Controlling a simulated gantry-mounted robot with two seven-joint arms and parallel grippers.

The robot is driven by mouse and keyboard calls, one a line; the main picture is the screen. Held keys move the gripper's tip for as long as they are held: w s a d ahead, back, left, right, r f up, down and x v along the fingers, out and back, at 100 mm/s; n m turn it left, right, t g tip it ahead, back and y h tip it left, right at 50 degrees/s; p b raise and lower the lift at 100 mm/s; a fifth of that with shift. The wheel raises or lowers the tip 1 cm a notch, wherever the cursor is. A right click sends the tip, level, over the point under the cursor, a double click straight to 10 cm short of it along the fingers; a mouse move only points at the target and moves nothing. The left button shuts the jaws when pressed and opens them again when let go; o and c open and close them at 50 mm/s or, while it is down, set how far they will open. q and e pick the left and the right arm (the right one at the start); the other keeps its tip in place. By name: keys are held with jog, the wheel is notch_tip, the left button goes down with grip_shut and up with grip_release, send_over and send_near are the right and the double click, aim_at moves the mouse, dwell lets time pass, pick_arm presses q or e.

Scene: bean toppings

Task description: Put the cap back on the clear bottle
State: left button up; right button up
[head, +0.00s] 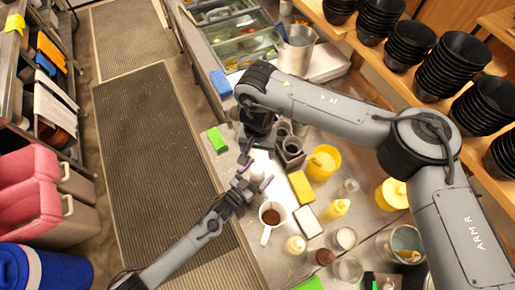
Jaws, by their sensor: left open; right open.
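I cannot clearly pick out the clear bottle or its cap at this size. A pale, whitish object (257,170), possibly the bottle, stands on the steel counter (232,177) just beyond my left gripper. My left gripper (254,178) is open, with its fingers close to this object; I cannot tell whether they touch it. A small clear container (350,186) stands farther right.
A mug with dark contents (272,214), a yellow sponge (301,186), a yellow container (323,162) and squeeze bottles (337,208) crowd the counter to the right. A green block (217,139) lies at the left edge. Stacked black bowls (409,44) line the shelf.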

pick_arm(q)
jog(key=v, duration=1.1)
jog(key=shift+f, duration=0.1)
